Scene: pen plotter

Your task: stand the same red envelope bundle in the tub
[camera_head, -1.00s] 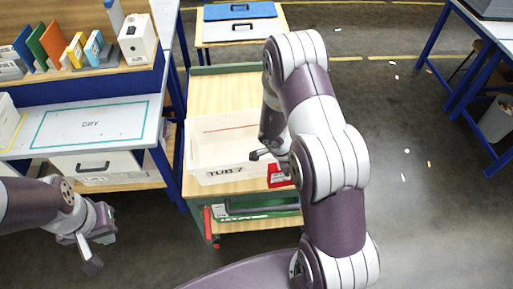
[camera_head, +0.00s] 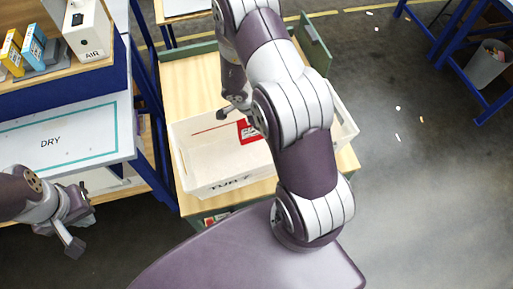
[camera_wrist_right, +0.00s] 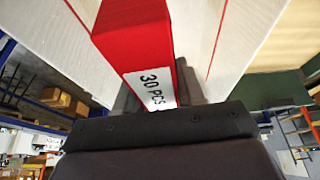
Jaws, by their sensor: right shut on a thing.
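The red envelope bundle (camera_head: 249,130) has a white label and shows beside my right forearm in the head view. In the right wrist view the bundle (camera_wrist_right: 135,35) is a red block with a label reading "30 PCS", between my fingers. My right gripper (camera_wrist_right: 155,95) is shut on it. The pale tub (camera_head: 225,187) stands on a wooden-topped cart. The bundle is over or within the tub's opening; I cannot tell whether it touches the floor. My right arm hides the tub's right part. My left gripper (camera_head: 75,240) hangs at the left, apart from the tub; its jaw opening is unclear.
A table marked DRY (camera_head: 60,135) stands left of the cart, with a white AIR box (camera_head: 88,32) and files on a shelf above. The cart top (camera_head: 190,85) is bare behind the tub. A grey bin (camera_head: 487,65) stands far right.

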